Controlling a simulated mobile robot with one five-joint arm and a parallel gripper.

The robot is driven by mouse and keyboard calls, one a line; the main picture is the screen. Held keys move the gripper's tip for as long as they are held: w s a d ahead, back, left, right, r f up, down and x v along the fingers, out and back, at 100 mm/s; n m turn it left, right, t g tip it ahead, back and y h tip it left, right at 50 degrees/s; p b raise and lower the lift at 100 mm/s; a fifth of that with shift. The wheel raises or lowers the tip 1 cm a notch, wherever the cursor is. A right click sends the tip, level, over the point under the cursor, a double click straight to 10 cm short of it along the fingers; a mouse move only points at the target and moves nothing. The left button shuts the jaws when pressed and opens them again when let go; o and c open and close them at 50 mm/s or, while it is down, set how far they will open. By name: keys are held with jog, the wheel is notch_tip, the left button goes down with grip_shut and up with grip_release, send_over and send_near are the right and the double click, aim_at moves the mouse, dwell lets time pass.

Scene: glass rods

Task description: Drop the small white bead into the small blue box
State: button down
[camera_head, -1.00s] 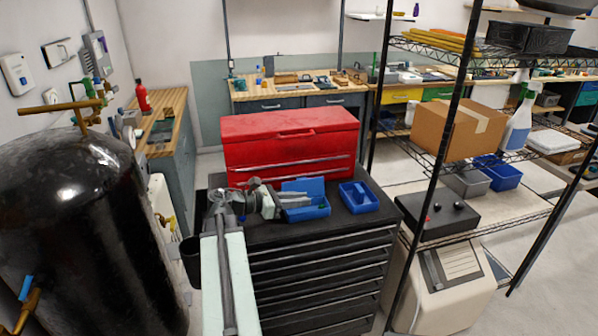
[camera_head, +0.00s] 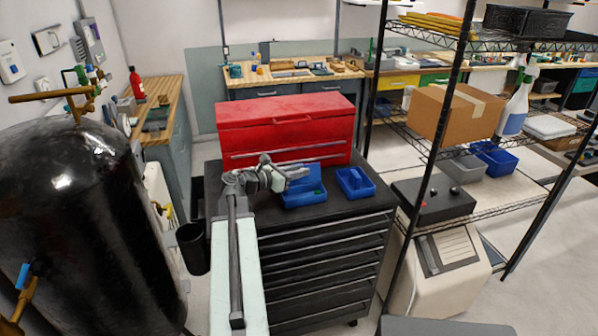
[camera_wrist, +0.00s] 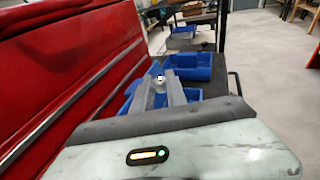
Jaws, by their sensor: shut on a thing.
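My gripper (camera_wrist: 165,88) is shut on the small white bead (camera_wrist: 159,79), which shows between the fingertips in the wrist view. In the head view my gripper (camera_head: 298,172) hangs over the back part of the left blue box (camera_head: 305,198), and the bead cannot be made out there. The left box also shows in the wrist view (camera_wrist: 127,98), partly hidden by the fingers. A smaller blue box (camera_head: 356,184) stands apart to its right on the black cabinet top; it shows beyond the fingertips in the wrist view (camera_wrist: 196,62).
A red toolbox (camera_head: 285,125) stands right behind the boxes. The black drawer cabinet (camera_head: 330,245) carries them all. A wire shelf with a cardboard box (camera_head: 455,112) stands to the right. A black tank (camera_head: 75,220) is at the left.

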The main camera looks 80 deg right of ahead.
jog(key=shift+f, duration=0.4)
jog(key=c, duration=1.3)
grip_release()
jog(key=shift+o, duration=0.2)
jog(key=p+v, duration=0.1)
jog(key=v, duration=0.6)
jog(key=shift+w+a, duration=0.25)
jog(key=shift+a, duration=0.05)
jog(key=shift+r, duration=0.15)
